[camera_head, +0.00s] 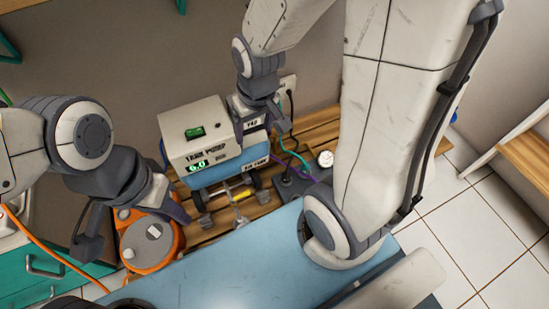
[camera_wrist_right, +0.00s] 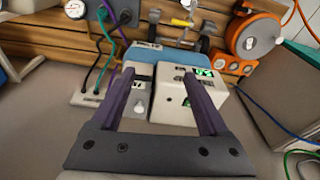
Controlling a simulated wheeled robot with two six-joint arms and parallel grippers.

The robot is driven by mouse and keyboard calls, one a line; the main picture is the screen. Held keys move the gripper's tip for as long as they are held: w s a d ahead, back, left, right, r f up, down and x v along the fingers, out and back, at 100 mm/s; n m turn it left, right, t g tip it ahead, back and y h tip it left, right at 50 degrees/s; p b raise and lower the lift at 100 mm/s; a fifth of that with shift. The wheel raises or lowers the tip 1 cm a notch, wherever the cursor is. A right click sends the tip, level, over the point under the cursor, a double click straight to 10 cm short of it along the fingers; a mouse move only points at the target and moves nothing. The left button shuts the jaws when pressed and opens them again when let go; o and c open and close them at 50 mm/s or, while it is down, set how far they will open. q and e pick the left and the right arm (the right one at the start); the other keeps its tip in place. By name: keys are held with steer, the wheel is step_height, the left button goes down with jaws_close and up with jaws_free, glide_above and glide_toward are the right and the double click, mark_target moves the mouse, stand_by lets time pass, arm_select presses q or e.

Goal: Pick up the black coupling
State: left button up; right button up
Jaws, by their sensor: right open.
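I cannot surely pick out the black coupling in either view. A small black plug-like piece (camera_wrist_right: 97,90) sits at the white wall plate (camera_wrist_right: 84,98) in the right wrist view, with a black cable rising from it. My right gripper (camera_head: 262,122) is beside the white and blue tank pump (camera_head: 195,135). In the right wrist view the right gripper (camera_wrist_right: 158,78) is open, its purple-grey fingers spread in front of the pump's white housing (camera_wrist_right: 190,103), with nothing visibly held. My left gripper (camera_head: 130,215) hangs near the orange reel (camera_head: 150,258), fingers apart and apparently empty.
The pump stands on a slatted wooden bench (camera_head: 318,125). A small gauge (camera_head: 325,158) and a dark pedal-like piece (camera_head: 292,183) with a purple hose are to its right. A blue padded surface (camera_head: 235,270) lies in front. Teal drawers (camera_head: 40,270) are at the left.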

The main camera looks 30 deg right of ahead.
steer(key=w+d+f+m+b, duration=0.2)
steer(key=d+f+b, duration=0.2)
steer(key=f, duration=0.5)
steer(key=m+g, duration=0.3)
steer(key=m, duration=0.3)
glide_above(286, 174)
steer(key=w+d, duration=0.1)
steer(key=w, duration=0.1)
step_height(286, 174, down, 19)
steer(key=shift+y, duration=0.3)
steer(key=f+b, duration=0.1)
steer(key=f, duration=0.1)
steer(key=f+b, duration=0.1)
steer(key=f, duration=0.1)
steer(key=s+f+b, duration=0.1)
steer(key=f, duration=0.1)
steer(key=shift+d+f+b, duration=0.1)
steer(key=shift+b, duration=0.3)
steer(key=f+b, duration=0.3)
steer(key=s+a+f+b, duration=0.1)
steer(key=f, duration=0.1)
steer(key=shift+a+f+b, duration=0.1)
steer(key=shift+b, duration=0.3)
arm_select(q)
step_height(286, 174, down, 14)
steer(key=shift+f, duration=0.25)
arm_select(e)
steer(key=shift+c, duration=0.3)
jaws_close()
